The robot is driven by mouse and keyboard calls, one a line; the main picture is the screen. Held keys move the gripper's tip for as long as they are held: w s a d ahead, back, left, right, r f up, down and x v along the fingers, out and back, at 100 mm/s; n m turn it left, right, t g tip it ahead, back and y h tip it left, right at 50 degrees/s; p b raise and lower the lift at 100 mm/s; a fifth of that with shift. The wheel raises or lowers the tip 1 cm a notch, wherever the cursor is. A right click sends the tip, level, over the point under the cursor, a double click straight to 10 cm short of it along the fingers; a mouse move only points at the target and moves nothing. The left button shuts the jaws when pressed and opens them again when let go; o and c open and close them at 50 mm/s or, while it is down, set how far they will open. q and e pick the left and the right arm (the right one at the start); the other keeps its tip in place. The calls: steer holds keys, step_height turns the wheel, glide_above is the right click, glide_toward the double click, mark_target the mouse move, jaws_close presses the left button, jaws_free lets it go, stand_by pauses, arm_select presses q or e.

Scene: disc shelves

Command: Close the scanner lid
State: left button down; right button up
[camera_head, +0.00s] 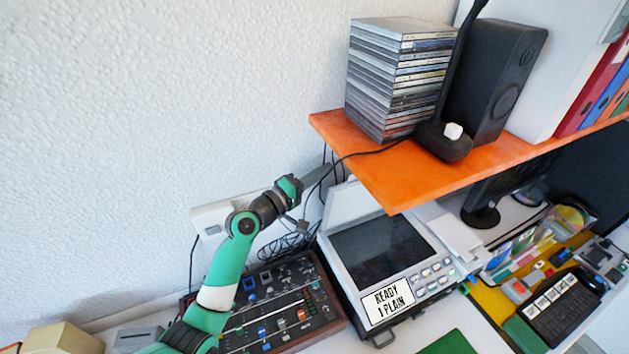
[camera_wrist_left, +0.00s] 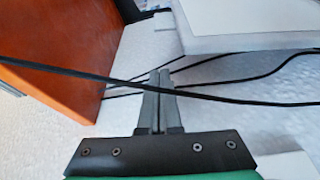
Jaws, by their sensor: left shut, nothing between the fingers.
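The scanner (camera_head: 333,262) stands under the orange shelf, with its dark glass (camera_head: 380,250) uncovered and a "READY 1 PLAIN" label at its front. Its pale lid (camera_head: 350,207) stands raised at the back, partly hidden by the shelf. My left gripper (camera_head: 322,176) is shut and empty, by the wall to the left of the lid and behind the scanner. In the left wrist view its closed fingers (camera_wrist_left: 160,78) point toward the wall, and a pale slab (camera_wrist_left: 245,40) that looks like the lid is at upper right, apart from them. My right gripper is out of view.
The orange shelf (camera_head: 385,178) overhangs the scanner, bearing stacked disc cases (camera_head: 400,75) and a black speaker (camera_head: 492,80). Black cables cross in front of my left fingers in the wrist view (camera_wrist_left: 215,98). A mixer (camera_head: 285,305) lies left of the scanner.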

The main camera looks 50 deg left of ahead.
mark_target(342, 184)
arm_select(q)
steer(key=w+b, duration=0.1)
steer(key=w, duration=0.3)
steer(key=shift+w+d, duration=0.1)
steer(key=shift+w, duration=0.25)
steer(key=d, duration=0.1)
steer(key=s+d+p, duration=0.1)
steer(key=d, duration=0.1)
steer(key=shift+s+f, duration=0.1)
steer(key=shift+f, duration=0.1)
steer(key=shift+d, duration=0.2)
steer(key=shift+f, duration=0.1)
